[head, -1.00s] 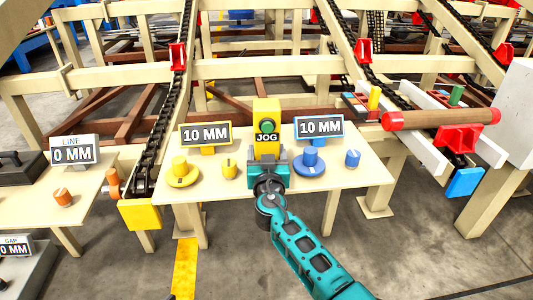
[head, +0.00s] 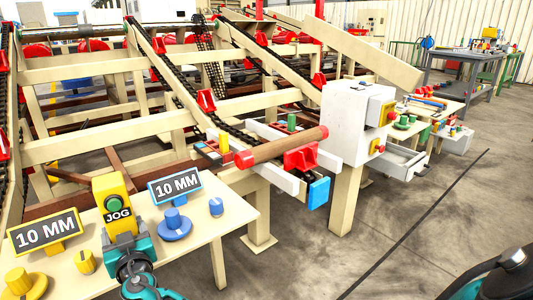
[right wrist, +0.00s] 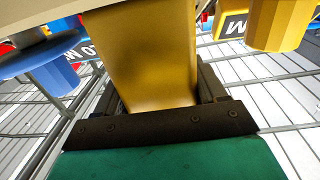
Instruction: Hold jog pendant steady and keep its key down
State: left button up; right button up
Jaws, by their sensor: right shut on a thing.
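The jog pendant (head: 111,194) is a yellow box with a green button and a JOG label. It stands on the cream table at the lower left of the head view. My right gripper (head: 128,243), teal and dark grey, is shut on the pendant's lower part. In the right wrist view the pendant's yellow body (right wrist: 145,55) sits between the dark fingers. The green button (head: 114,203) faces me uncovered; I cannot tell whether it is pressed. My left gripper is not in view.
Two 10 MM displays (head: 45,233) (head: 175,185) flank the pendant. Yellow knobs and blue knobs (head: 174,224) stand close by on the table (head: 235,212). A brown roller (head: 282,147) and a white control box (head: 352,120) are to the right.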

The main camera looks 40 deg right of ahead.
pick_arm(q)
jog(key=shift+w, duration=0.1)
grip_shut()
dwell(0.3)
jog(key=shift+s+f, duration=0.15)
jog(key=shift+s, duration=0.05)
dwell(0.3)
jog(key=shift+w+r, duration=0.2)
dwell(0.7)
